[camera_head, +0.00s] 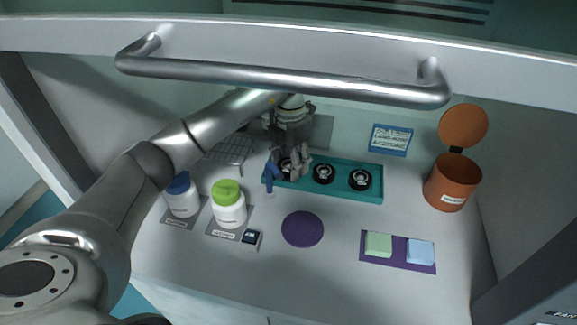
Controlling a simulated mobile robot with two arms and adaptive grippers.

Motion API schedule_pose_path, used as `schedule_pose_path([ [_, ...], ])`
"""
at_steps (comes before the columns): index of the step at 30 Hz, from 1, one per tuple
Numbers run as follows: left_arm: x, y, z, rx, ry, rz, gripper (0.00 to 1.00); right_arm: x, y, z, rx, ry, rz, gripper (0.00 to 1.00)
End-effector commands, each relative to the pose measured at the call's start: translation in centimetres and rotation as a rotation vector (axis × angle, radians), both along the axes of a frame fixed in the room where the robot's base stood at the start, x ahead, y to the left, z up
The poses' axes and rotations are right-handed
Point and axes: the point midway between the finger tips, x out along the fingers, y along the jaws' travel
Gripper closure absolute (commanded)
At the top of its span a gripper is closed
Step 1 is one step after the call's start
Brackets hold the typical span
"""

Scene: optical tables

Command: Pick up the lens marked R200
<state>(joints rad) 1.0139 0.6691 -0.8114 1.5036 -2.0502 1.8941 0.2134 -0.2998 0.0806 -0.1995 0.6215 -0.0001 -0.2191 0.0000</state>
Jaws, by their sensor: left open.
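A teal tray (335,188) at the back holds a row of round, black-rimmed lenses. The middle lens (323,173) and the right lens (360,179) show clearly. The left lens (285,166) is mostly hidden by my left gripper (291,167). The markings are too small to read, so I cannot tell which lens is R200. My left gripper is open and points down at the left lens. I cannot tell whether its fingers touch it. My right gripper is not in view.
A blue upright object (270,178) stands close beside my left gripper. White bottles with blue (183,197) and green (228,206) caps stand at left. An orange open bin (452,186) is at right. A metal handle bar (280,79) crosses above; a purple disc (302,229) lies in front.

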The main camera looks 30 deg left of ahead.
Motion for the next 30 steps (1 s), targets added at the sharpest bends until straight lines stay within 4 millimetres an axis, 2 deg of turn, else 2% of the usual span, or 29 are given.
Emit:
schedule_pose_path([
  [2,0.0,0.0,0.0,0.000,0.000,0.000,0.48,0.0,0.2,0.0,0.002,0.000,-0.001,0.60],
  [9,0.0,0.0,0.0,0.000,0.000,0.000,0.77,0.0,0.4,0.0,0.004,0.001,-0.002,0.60],
  [20,0.0,0.2,0.4,0.000,0.000,0.001,0.77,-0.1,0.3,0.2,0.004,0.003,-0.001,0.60],
  [30,-0.1,1.4,2.7,0.000,0.000,0.005,0.77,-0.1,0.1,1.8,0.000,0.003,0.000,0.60],
])
